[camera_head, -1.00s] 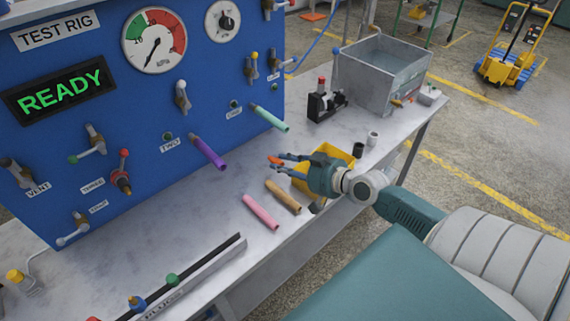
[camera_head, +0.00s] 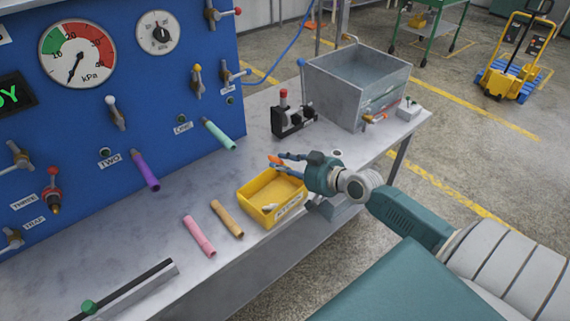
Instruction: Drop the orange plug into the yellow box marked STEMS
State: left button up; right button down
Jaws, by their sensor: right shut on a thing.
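My right gripper (camera_head: 280,163) reaches in from the right, its fingers shut on the orange plug (camera_head: 275,159). Only a small part of the plug shows at the fingertips. The yellow box (camera_head: 246,201) stands on the bench below and a little left of the hand. The fingers appear over or just beyond its far rim; the exact height is hard to tell. The box is open on top, with a small pale piece inside and a label, too small to read, on its near side. My left gripper is not in view.
A pink tube (camera_head: 199,236) and a tan tube (camera_head: 227,219) lie left of the box. A purple hose (camera_head: 145,170) and a green hose (camera_head: 218,134) stick out of the blue panel (camera_head: 90,120). A grey metal bin (camera_head: 345,95) and a black block (camera_head: 290,120) stand behind.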

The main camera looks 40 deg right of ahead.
jog(key=f, duration=0.1)
jog(key=f+b, duration=0.2)
jog(key=shift+d+f, duration=0.25)
jog(key=shift+f, duration=0.15)
jog(key=c, duration=1.4)
grip_release()
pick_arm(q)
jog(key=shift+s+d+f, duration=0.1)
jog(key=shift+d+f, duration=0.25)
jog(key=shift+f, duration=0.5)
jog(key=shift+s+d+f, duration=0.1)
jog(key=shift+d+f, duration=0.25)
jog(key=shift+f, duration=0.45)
pick_arm(e)
jog(key=shift+v, duration=6.05)
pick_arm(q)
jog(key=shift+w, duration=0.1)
pick_arm(e)
jog(key=shift+f, duration=0.1)
